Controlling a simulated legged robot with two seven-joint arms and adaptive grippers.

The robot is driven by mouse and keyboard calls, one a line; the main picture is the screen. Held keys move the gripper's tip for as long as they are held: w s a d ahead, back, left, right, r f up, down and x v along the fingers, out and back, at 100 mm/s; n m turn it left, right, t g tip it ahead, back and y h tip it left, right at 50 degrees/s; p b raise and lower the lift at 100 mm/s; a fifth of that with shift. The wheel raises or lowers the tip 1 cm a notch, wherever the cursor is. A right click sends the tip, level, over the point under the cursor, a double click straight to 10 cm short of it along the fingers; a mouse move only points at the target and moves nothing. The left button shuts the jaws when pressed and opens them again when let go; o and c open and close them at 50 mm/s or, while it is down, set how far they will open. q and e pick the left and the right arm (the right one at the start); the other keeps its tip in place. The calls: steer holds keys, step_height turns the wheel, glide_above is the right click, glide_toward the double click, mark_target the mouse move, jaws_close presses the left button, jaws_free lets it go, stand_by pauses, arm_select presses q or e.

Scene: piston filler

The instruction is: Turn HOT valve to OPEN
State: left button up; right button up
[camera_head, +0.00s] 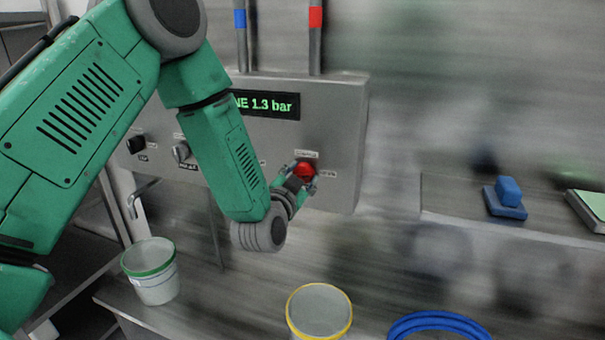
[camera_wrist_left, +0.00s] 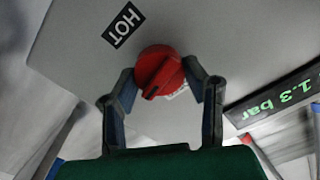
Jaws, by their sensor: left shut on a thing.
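The red HOT valve knob (camera_head: 305,169) sits at the lower right of the grey metal panel (camera_head: 340,120). In the wrist view the red knob (camera_wrist_left: 158,70) lies beside the HOT label (camera_wrist_left: 124,25), its raised grip bar slanting across its face. My left gripper (camera_head: 303,181) is at the knob from below, its fingers (camera_wrist_left: 163,84) on either side of it and shut on it. The small labels around the knob in the head view are too small to read surely. My right gripper is not in view.
A display (camera_head: 270,105) reads 1.3 bar, partly hidden by my arm. Black (camera_head: 137,144) and grey (camera_head: 181,152) knobs sit left on the panel. Below stand a green-rimmed bucket (camera_head: 152,275), a yellow-rimmed bucket (camera_head: 319,312) and a blue ring-shaped rim (camera_head: 436,322).

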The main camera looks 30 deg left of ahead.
arm_select(q)
steer(key=shift+f+m, duration=0.1)
steer(key=shift+m, duration=1.5)
steer(key=o, duration=1.2)
steer(key=shift+c, duration=0.2)
steer(key=shift+s+d, duration=0.1)
steer(key=shift+s, duration=0.05)
steer(key=v, duration=1.1)
steer(key=shift+s, duration=0.25)
steer(key=shift+f, duration=0.15)
